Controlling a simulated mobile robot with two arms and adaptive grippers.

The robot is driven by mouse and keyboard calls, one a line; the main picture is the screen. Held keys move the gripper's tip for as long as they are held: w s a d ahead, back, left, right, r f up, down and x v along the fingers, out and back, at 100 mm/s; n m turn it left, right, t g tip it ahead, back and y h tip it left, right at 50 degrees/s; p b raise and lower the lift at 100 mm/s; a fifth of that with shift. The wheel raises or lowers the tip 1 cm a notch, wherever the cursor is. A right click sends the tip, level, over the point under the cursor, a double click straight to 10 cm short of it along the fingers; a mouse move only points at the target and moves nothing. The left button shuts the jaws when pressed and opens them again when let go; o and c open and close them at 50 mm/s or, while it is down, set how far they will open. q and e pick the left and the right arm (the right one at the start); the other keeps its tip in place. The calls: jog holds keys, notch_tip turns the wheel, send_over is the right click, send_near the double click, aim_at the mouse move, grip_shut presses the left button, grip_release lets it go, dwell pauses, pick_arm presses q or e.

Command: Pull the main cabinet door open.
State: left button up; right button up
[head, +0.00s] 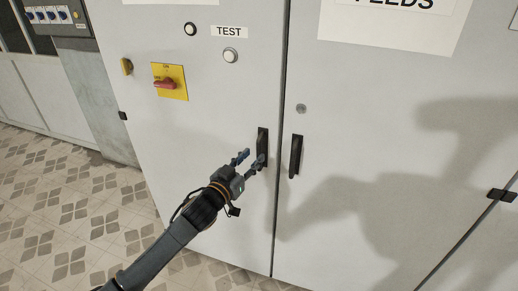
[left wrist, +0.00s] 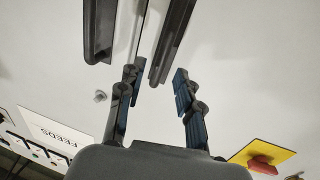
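The main cabinet is light grey with two doors, a left door (head: 215,110) and a right door (head: 390,130), both shut with a narrow seam between them. The left door has a black upright handle (head: 262,143), and the right door has a similar black handle (head: 296,155). My left gripper (head: 252,157) is open at the lower part of the left door's handle. In the left wrist view, the end of that handle (left wrist: 172,40) lies ahead of and between the spread fingertips (left wrist: 156,76). I cannot tell whether they touch it. My right gripper is out of view.
A hinge (head: 501,194) is at the right edge. Tiled floor (head: 70,210) is clear at the left.

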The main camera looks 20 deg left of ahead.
aim_at(259, 151)
pick_arm(q)
jog(key=x, duration=0.4)
jog(key=shift+w+d, duration=0.1)
jog(key=shift+w, duration=0.3)
grip_shut()
